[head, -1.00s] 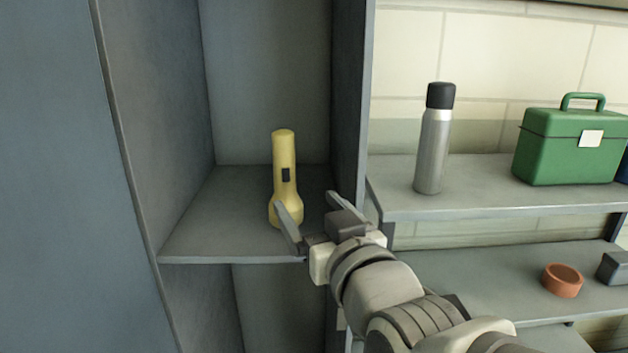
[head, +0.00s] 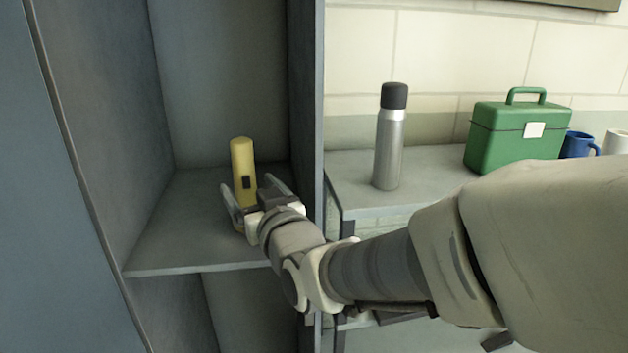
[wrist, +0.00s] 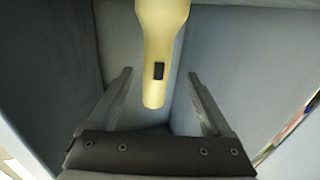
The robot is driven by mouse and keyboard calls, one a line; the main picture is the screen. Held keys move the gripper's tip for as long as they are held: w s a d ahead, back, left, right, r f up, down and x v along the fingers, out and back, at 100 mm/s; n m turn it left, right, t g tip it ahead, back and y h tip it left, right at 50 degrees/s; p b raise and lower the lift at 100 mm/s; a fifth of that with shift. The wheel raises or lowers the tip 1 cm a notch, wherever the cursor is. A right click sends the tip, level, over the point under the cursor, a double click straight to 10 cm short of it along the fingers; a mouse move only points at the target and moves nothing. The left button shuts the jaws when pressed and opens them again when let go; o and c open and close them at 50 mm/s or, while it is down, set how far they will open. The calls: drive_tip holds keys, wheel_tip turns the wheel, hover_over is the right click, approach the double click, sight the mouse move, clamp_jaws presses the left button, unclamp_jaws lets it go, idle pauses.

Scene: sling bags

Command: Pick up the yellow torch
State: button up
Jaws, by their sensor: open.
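The yellow torch (head: 243,160) stands upright on the cabinet shelf, with a dark switch on its side. My gripper (head: 247,183) is open in front of it, one finger on each side of the torch in the head view. The torch's lower part is partly hidden behind my gripper there. In the wrist view the torch (wrist: 160,45) hangs from the top edge of the picture, its slim end between the open fingers of my gripper (wrist: 160,74). Gaps show on both sides, and I see no clear contact.
The cabinet shelf (head: 175,235) has walls on both sides; the right wall (head: 307,110) is close to my gripper. Outside, a steel flask (head: 388,145), a green toolbox (head: 510,140), a blue mug (head: 577,145) and a white mug (head: 615,142) stand on another shelf.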

sight(248, 182)
drive_tip(key=shift+d+f+p+x, duration=0.1)
drive_tip(key=shift+p+x, duration=0.2)
drive_tip(key=shift+x, duration=0.95)
drive_tip(key=shift+d+f+p+x, duration=0.15)
drive_tip(key=shift+p+x, duration=0.15)
drive_tip(key=shift+x, duration=0.95)
drive_tip(key=shift+w, duration=0.15)
clamp_jaws()
